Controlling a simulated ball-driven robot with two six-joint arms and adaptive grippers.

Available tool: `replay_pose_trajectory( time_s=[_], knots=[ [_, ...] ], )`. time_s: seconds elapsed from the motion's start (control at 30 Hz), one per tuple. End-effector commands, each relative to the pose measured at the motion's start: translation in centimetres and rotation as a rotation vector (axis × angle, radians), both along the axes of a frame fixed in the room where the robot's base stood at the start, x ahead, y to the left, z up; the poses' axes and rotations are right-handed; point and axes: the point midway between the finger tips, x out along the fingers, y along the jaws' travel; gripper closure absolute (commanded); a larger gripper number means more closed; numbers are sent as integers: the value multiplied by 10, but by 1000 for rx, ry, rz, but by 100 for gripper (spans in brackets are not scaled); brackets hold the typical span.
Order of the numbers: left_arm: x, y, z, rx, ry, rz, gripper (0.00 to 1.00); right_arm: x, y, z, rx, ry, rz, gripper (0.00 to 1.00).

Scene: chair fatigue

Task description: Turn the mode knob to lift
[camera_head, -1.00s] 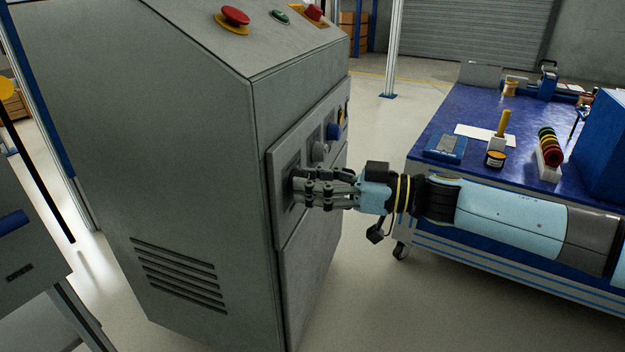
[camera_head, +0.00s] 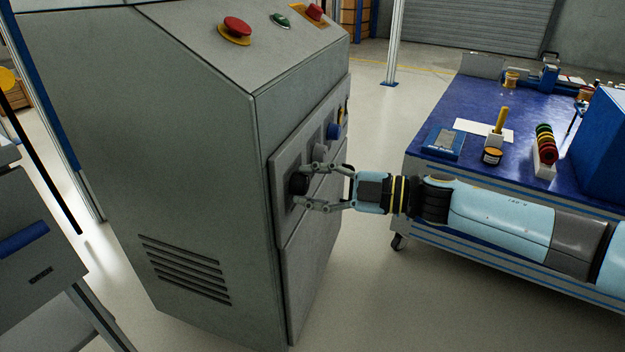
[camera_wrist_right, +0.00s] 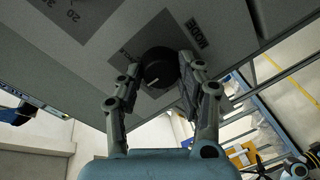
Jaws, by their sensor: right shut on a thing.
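The mode knob (camera_head: 298,184) is a round black knob on the side panel of the grey cabinet (camera_head: 190,150). In the right wrist view the knob (camera_wrist_right: 160,68) shows a white pointer line, and the word MODE is printed beside it. My right gripper (camera_head: 306,187) is at the panel, with one finger above the knob and one below it. In the right wrist view its fingers (camera_wrist_right: 158,88) stand on either side of the knob, shut on it. Any lift marking is not readable. My left gripper is not in view.
A red button (camera_head: 237,27) sits on the sloped top. A blue workbench (camera_head: 440,112) with tools stands at the right. Open floor lies between it and the cabinet.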

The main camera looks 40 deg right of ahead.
Motion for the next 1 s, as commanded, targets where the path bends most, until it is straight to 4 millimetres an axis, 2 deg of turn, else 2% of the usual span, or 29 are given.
replay_pose_trajectory(
  time_s=[0.5, 0.83, 1.0],
  knots=[
    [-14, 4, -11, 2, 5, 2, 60, -2, 1, -1, -402, -273, 0, 95],
    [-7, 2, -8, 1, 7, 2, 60, -2, 1, -3, -653, -445, 1, 95],
    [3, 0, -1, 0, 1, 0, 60, -2, 2, -3, -758, -517, 2, 95]
  ],
)
